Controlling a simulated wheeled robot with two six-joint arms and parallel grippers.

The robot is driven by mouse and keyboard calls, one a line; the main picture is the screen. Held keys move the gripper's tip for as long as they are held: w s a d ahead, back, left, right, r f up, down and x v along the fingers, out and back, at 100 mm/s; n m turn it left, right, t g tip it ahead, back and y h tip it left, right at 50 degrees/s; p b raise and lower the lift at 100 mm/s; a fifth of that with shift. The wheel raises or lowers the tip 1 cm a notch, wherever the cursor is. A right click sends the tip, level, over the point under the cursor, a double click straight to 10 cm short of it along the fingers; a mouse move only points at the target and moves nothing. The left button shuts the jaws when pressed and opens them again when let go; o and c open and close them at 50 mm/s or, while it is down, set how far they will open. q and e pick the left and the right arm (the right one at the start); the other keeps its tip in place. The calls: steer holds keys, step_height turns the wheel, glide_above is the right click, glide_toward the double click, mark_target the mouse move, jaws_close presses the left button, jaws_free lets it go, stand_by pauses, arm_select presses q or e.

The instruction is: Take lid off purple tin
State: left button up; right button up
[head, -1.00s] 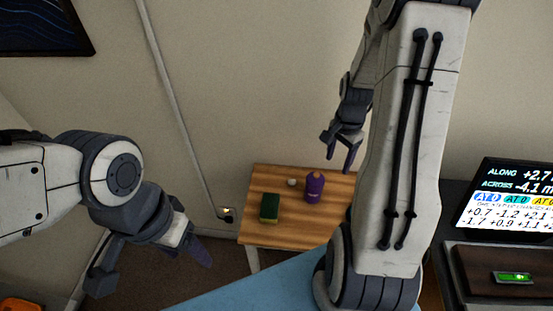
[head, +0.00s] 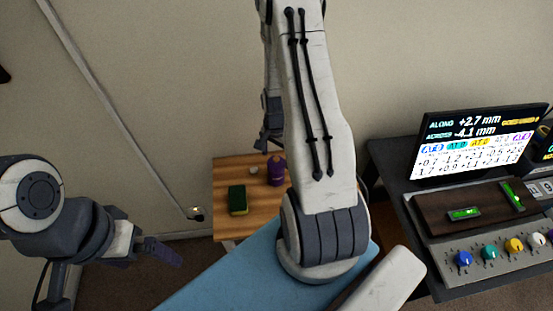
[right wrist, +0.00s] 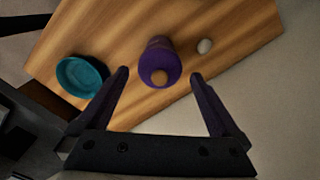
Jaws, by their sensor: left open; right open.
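The purple tin (head: 276,175) stands upright on the small wooden table. In the right wrist view the tin (right wrist: 158,52) shows from above, its purple lid (right wrist: 172,71) in place with a tan knob (right wrist: 159,77). My right gripper (right wrist: 160,74) is open and empty, its fingertips to either side of the lid in that picture; the height gap is hard to tell. In the head view my right gripper (head: 268,142) is just above the tin, partly hidden by my arm. My left gripper (head: 115,281) is open and empty at the lower left, away from the table.
On the wooden table (head: 255,222) are a green box-like block (head: 237,200) and a small white ball (head: 253,170). A teal round dish (right wrist: 82,75) is left of the tin in the wrist view. A blue surface (head: 225,272) lies nearer; a control desk (head: 440,245) is right.

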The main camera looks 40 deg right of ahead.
steer(key=shift+f, duration=0.45)
steer(key=c, duration=1.5)
